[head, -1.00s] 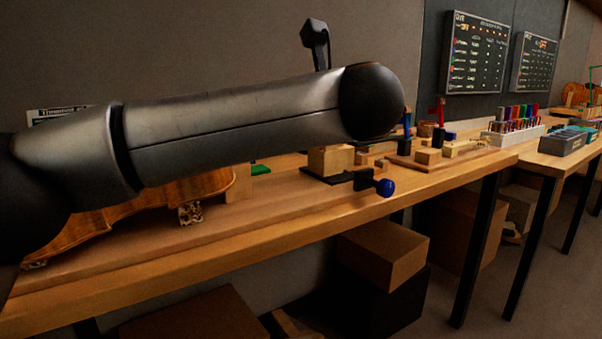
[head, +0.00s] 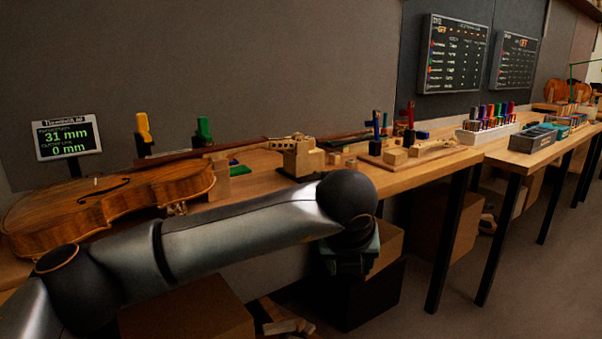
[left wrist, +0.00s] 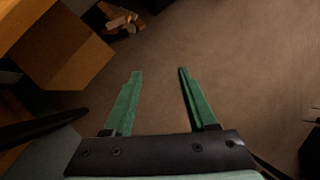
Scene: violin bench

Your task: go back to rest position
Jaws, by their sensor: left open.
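My left gripper (left wrist: 159,78) is open and empty in the left wrist view, its two green fingers spread above bare brown floor. In the head view my left arm comes in from the lower left, in front of the bench. Its wrist end, a dark part with some green (head: 348,252), hangs below the bench's front edge; the fingertips are not clear there. My right gripper is not in view.
A violin (head: 110,198) lies on the wooden bench (head: 425,174) at the left, by a display (head: 67,138) reading 31 mm and 0 mm. A wooden block fixture (head: 297,156) stands mid-bench. Cardboard boxes (head: 190,309) sit below. Floor (left wrist: 240,60) is clear ahead of the fingers.

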